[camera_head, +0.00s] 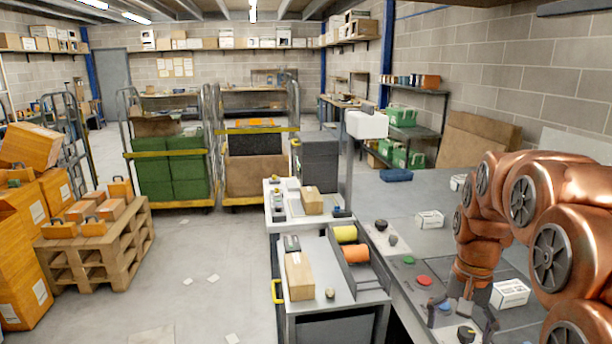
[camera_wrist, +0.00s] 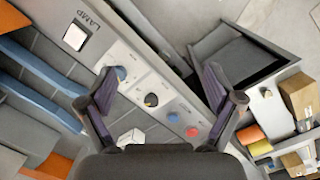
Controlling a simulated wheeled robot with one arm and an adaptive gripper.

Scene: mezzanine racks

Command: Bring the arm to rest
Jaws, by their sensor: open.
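My copper-coloured arm (camera_head: 545,215) comes in from the right edge in the head view, bent over the workbench. My gripper (camera_head: 462,314) points down above the bench's control panel. In the wrist view my gripper (camera_wrist: 160,80) has its two dark fingers spread wide, with nothing between them but the panel below. The panel (camera_wrist: 150,75) carries a LAMP label, a white switch (camera_wrist: 75,36), a dark knob (camera_wrist: 151,100), a blue button (camera_wrist: 173,118) and a red button (camera_wrist: 192,132). I cannot tell whether the fingers touch anything.
White boxes (camera_head: 510,293) stand near my gripper on the bench. A grey trolley (camera_head: 340,292) with a cardboard parcel (camera_head: 299,276) and yellow and orange rolls is left of the bench. Roll cages (camera_head: 170,165) and a pallet (camera_head: 95,245) stand farther off. Floor between is mostly clear.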

